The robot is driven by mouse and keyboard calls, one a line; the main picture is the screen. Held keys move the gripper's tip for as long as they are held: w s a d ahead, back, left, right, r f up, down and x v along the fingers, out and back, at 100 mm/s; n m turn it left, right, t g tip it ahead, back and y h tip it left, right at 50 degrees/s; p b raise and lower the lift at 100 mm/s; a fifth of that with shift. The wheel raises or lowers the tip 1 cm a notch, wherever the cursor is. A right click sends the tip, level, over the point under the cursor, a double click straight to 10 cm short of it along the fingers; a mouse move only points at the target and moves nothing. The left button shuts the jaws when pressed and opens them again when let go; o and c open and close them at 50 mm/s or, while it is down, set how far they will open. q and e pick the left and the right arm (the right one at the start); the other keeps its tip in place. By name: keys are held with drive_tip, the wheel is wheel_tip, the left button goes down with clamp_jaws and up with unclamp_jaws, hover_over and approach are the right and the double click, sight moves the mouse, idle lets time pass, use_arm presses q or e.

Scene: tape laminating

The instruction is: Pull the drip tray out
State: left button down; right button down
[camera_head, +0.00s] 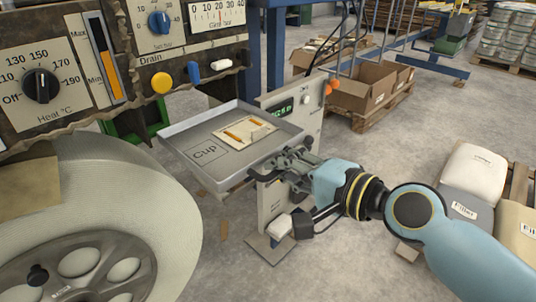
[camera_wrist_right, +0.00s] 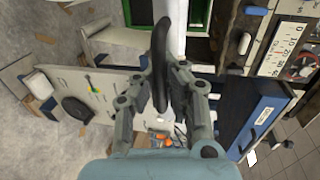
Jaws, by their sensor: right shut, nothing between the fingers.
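A shallow grey tray (camera_head: 188,146) with raised rims and a square marked "Cup" stands in the middle of the head view. No label shows whether it is the drip tray. A pale flat piece with orange strips (camera_head: 249,132) lies in it. My right gripper (camera_head: 284,164) is at the tray's right front edge, shut and empty; I cannot tell whether it touches the rim. In the right wrist view its fingers (camera_wrist_right: 160,80) are close together, with a dark curved part between them that I cannot identify. My left gripper is not in view.
A control panel (camera_head: 122,84) with dials and coloured knobs is behind and left of the tray. A large white roll (camera_head: 130,190) fills the lower left. A grey housing with a green display (camera_head: 284,108) stands behind the tray. Filler bags (camera_head: 474,172) lie at right.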

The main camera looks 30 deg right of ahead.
drive_tip(key=shift+s+d, duration=0.25)
drive_tip(key=shift+s, duration=0.4)
drive_tip(key=c, duration=2)
unclamp_jaws()
drive_tip(key=o, duration=0.6)
drive_tip(key=v, duration=1.2)
